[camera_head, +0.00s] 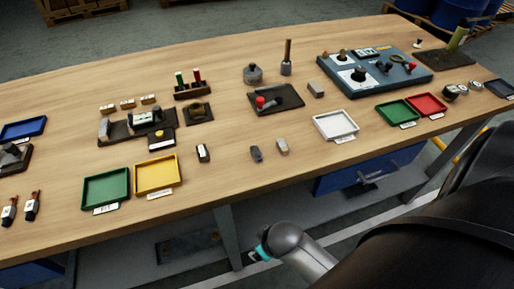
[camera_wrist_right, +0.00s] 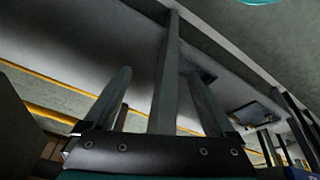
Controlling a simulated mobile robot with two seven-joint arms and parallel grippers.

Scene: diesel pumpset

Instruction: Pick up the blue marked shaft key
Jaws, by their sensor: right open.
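Several small key-like blocks lie near the front middle of the wooden table. One is dark bluish grey (camera_head: 256,153), one is light grey (camera_head: 282,146), and one is black with a white face (camera_head: 203,153). The bluish one looks most like the blue marked shaft key, but its marking is too small to read. My right gripper (camera_wrist_right: 160,78) is open and empty in the right wrist view, with its two fingers apart. In the head view the right wrist is low, below the table's front edge and apart from the keys. My left gripper is out of view.
The table (camera_head: 225,160) has clear wood around the keys. A yellow tray (camera_head: 137,191) and a green tray (camera_head: 84,204) stand to the left, a white tray (camera_head: 355,134) to the right. A blue drawer unit (camera_head: 330,183) and table legs are below the tabletop.

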